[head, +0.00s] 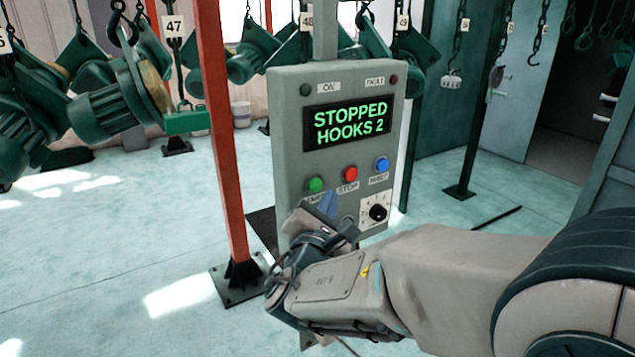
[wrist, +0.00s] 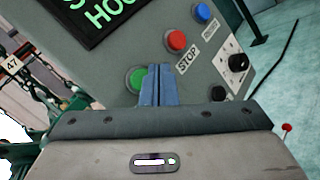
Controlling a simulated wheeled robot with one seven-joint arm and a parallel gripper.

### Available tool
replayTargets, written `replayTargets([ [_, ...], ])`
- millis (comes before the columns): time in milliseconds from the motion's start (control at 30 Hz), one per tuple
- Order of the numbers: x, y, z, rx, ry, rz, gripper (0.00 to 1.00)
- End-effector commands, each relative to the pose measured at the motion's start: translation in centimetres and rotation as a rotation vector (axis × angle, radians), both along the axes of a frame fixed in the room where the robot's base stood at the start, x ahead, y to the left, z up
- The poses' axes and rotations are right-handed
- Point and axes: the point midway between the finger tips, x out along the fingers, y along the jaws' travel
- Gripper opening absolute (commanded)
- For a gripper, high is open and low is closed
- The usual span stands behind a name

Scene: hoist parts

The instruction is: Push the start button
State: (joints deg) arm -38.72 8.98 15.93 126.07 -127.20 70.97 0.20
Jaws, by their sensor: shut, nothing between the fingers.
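The green start button (head: 316,184) is on the lower left of a grey control panel (head: 290,130) in the head view. Its label below is partly hidden by my gripper (head: 327,203). In the wrist view the green button (wrist: 136,78) sits just left of my shut blue fingers (wrist: 158,72), which cover its right part. The fingers are empty. I cannot tell whether the tips touch the panel. The panel's display (head: 350,122) reads "STOPPED HOOKS 2".
A red stop button (head: 350,174), a blue reset button (head: 381,164) and a black rotary knob (head: 377,212) are right of the green button. An orange-red post (head: 220,130) stands left of the panel. Green hoists (head: 115,100) hang at the left.

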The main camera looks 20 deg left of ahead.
Motion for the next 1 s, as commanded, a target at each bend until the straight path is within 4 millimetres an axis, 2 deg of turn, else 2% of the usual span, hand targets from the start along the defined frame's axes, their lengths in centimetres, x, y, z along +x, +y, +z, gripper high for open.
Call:
replayTargets([
  [267,1.2,1.4,-0.2,0.000,0.001,-0.001,0.00],
  [1000,1.3,1.5,-0.1,-0.001,0.001,-0.001,0.00],
])
